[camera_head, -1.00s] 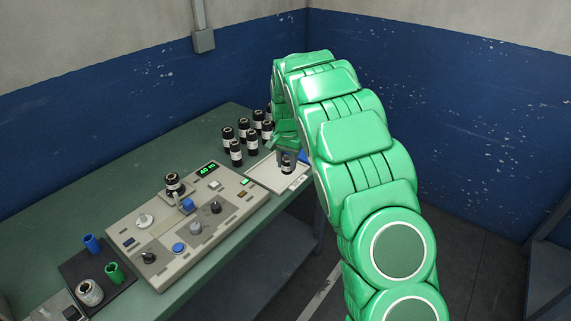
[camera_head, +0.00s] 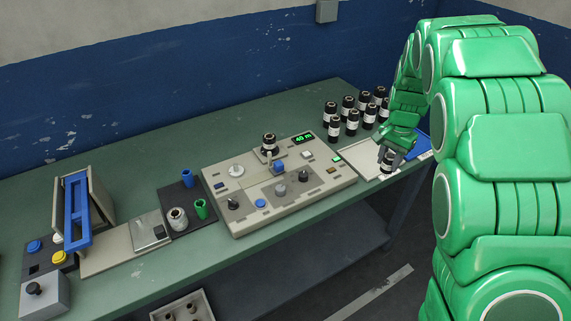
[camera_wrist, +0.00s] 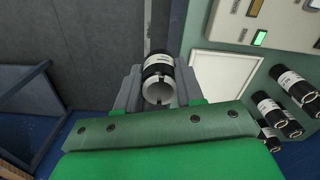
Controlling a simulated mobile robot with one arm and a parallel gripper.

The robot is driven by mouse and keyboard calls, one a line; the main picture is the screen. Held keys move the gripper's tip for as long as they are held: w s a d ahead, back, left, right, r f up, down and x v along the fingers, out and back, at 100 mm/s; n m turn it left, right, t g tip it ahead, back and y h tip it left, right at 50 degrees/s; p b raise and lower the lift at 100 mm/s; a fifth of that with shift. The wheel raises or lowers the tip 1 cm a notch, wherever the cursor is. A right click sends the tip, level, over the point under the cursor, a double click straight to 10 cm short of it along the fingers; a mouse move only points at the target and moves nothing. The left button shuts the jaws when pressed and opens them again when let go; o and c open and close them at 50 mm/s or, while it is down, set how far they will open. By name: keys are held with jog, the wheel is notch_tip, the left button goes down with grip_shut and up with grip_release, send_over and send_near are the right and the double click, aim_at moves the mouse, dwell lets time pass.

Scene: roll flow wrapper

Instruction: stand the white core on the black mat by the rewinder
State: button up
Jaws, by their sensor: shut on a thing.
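My gripper (camera_head: 389,158) is shut on a black roll with a white label (camera_head: 387,166), at the near edge of the pale tray. In the wrist view my gripper (camera_wrist: 157,92) has its fingers on both sides of the roll (camera_wrist: 157,62), whose hollow white core (camera_wrist: 158,91) shows at the end. The black mat (camera_head: 186,200) lies left of the beige rewinder console (camera_head: 240,208). On the mat stand a blue core (camera_head: 187,178), a green core (camera_head: 201,209) and a whitish, thick-walled cylinder (camera_head: 177,219).
Several black rolls (camera_head: 352,122) stand behind the pale tray (camera_head: 362,156). Another roll (camera_head: 269,143) sits on the console. A blue-framed device (camera_head: 76,210) and a button box (camera_head: 45,290) are at the left. The table (camera_head: 130,150) is clear behind the mat.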

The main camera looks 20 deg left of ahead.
jog(key=shift+a, duration=0.1)
jog(key=s+a+n, duration=0.3)
jog(key=a+n, duration=0.1)
jog(key=a, duration=0.9)
jog(key=s+a+n, duration=0.4)
jog(key=a+n, duration=0.1)
jog(key=a, duration=0.7)
jog(key=s+a+n, duration=0.9)
jog(key=s+a, duration=0.8)
jog(key=a, duration=0.4)
send_near(194, 190)
jog(key=s+d, duration=0.4)
jog(key=shift+s+f, duration=0.15)
jog(key=shift+f, duration=0.05)
jog(key=shift+w+a+f, duration=0.25)
jog(key=shift+a+f, duration=0.05)
jog(key=shift+f, duration=0.2)
jog(key=shift+w+a+f, duration=0.2)
jog(key=shift+a+f, duration=0.1)
jog(key=shift+f, duration=1.5)
jog(key=shift+f, duration=0.1)
